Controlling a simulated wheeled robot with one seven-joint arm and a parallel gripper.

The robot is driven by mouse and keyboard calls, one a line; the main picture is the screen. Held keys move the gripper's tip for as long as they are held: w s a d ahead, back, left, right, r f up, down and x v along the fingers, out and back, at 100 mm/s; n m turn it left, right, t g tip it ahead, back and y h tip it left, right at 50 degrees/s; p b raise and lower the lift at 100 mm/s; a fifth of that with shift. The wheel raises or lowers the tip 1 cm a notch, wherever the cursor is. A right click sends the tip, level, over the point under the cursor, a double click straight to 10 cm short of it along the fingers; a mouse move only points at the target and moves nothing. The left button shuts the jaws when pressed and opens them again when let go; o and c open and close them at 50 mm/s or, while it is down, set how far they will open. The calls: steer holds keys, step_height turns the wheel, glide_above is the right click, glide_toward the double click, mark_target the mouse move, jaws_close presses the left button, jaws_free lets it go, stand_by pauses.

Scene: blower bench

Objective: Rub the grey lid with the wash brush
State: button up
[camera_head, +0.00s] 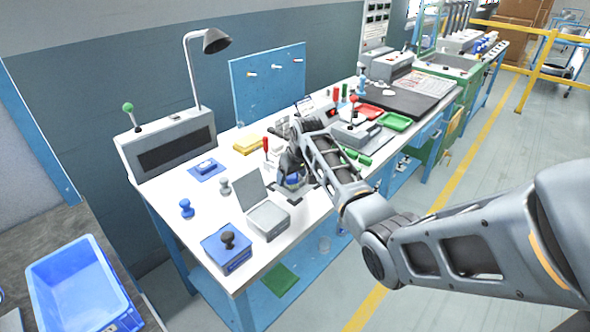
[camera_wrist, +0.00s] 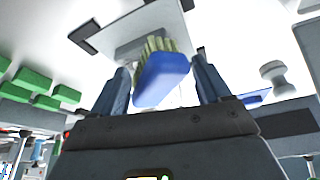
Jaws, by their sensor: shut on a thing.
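My gripper (camera_head: 291,168) is over the middle of the white bench and shows close up in the wrist view (camera_wrist: 161,76). It is shut on the wash brush (camera_wrist: 162,80), which has a blue back and pale yellow-green bristles. The brush shows in the head view as a blue patch (camera_head: 293,182) under the gripper. A flat grey plate, which looks like the grey lid (camera_wrist: 135,36), lies on the bench between dark corner pieces. The bristles are over its edge in the wrist view. I cannot tell whether they touch it. My gripper and arm hide most of it in the head view.
An open grey box (camera_head: 268,219) stands close to the left of my gripper. A grey knobbed stamp (camera_head: 224,186), a blue one (camera_head: 186,208) and a blue box with a black knob (camera_head: 228,246) stand farther left.

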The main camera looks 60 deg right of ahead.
steer(key=shift+o, duration=0.2)
steer(key=shift+w+a+n, duration=0.3)
steer(key=shift+w+a, duration=0.45)
steer(key=shift+a, duration=0.2)
steer(key=shift+d+r, duration=0.1)
steer(key=shift+d, duration=0.4)
steer(key=shift+c, duration=0.4)
steer(key=shift+s+d+b, duration=0.25)
steer(key=shift+d+b, duration=0.05)
steer(key=shift+d, duration=0.9)
steer(key=c, duration=0.4)
steer(key=shift+s+d+b, duration=0.25)
steer(key=shift+d+b, duration=0.1)
steer(key=shift+d, duration=0.7)
jaws_close()
steer(key=shift+s+d+r, duration=0.15)
steer(key=shift+s+d, duration=0.15)
steer(key=shift+d, duration=0.5)
steer(key=shift+d+r, duration=0.1)
step_height(320, 180, up, 2)
steer(key=shift+r+p, duration=0.15)
steer(key=shift+p, duration=0.85)
steer(key=shift+r, duration=1.8)
